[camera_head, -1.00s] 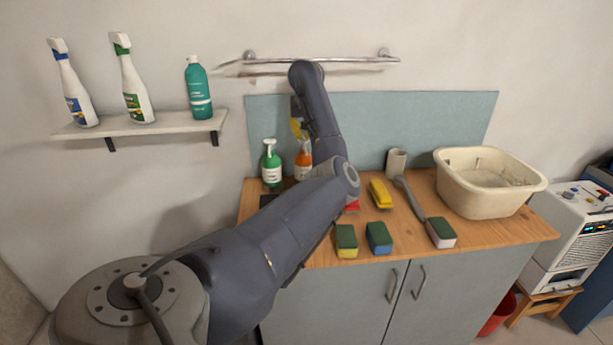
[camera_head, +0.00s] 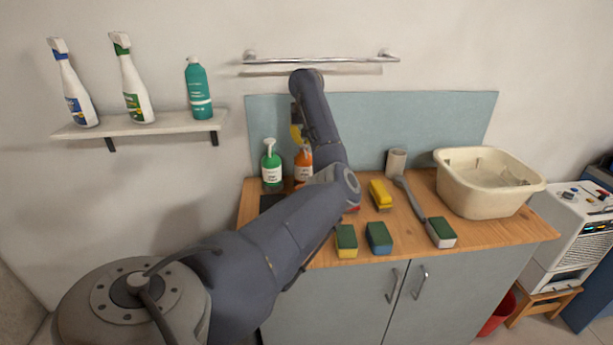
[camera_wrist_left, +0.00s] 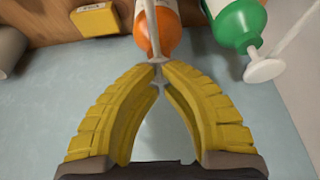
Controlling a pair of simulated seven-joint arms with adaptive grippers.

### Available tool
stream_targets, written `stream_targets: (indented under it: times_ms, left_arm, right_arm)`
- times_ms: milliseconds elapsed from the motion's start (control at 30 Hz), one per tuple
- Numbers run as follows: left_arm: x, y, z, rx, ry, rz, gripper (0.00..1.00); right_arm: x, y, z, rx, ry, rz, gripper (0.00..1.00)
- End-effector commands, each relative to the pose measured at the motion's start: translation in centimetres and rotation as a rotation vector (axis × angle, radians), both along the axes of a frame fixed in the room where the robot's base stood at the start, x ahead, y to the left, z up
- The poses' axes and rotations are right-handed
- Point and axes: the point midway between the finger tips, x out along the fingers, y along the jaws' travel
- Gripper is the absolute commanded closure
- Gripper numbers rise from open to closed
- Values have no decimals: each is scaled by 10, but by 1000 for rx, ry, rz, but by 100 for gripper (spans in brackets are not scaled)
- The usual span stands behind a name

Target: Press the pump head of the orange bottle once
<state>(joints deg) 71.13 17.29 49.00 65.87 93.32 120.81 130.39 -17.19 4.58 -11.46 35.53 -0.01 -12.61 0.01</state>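The orange bottle (camera_head: 303,166) stands on the wooden counter, partly hidden by my left arm. In the left wrist view its orange body (camera_wrist_left: 166,32) is at the top middle, with a pale pump stem in front of it. My left gripper (camera_head: 298,140) is just above the bottle's pump in the head view. In the wrist view the yellow fingers (camera_wrist_left: 158,72) come together at their tips, at the end of the pump. I cannot tell whether the pump head is pressed down. My right gripper is not in view.
A green pump bottle (camera_head: 271,165) stands close to the left of the orange one. A blue-grey panel (camera_head: 420,125) stands behind. A rail (camera_head: 320,60) is above.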

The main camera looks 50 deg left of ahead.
Motion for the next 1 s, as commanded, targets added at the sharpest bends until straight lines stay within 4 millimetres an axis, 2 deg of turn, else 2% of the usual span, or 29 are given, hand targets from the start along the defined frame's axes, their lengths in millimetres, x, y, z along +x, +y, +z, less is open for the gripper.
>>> stream_targets:
  times_ms: [267, 1000]
  left_arm:
    - [0, -1, 3, -4, 2, 0, 100]
    - [0, 0, 39, -2, 1, 0, 100]
  right_arm:
    - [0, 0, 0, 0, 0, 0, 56]
    - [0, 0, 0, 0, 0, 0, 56]
